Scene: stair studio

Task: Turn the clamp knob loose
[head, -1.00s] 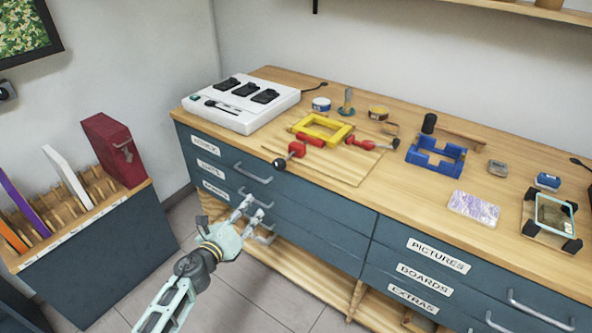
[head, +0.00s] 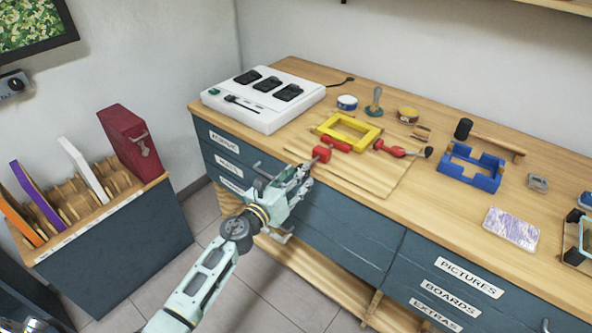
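A yellow frame (head: 350,131) lies on a wooden board on the bench. A red clamp part (head: 321,153) sits at the board's front edge, and its dark knob is largely hidden by my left gripper (head: 303,172). A red bar (head: 336,144) lies along the frame's near side. Another red clamp part (head: 390,148) is to the right, with a black knob (head: 428,152) at its end. My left gripper is at the bench's front edge, with its fingers by the hidden knob. I cannot tell whether they touch or grip it.
A white device (head: 262,108) with black pads stands at the back left. A blue holder (head: 470,169) and a mallet (head: 495,142) lie to the right. Drawers with metal handles are below the bench edge. A rack (head: 100,213) holding panels stands at left.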

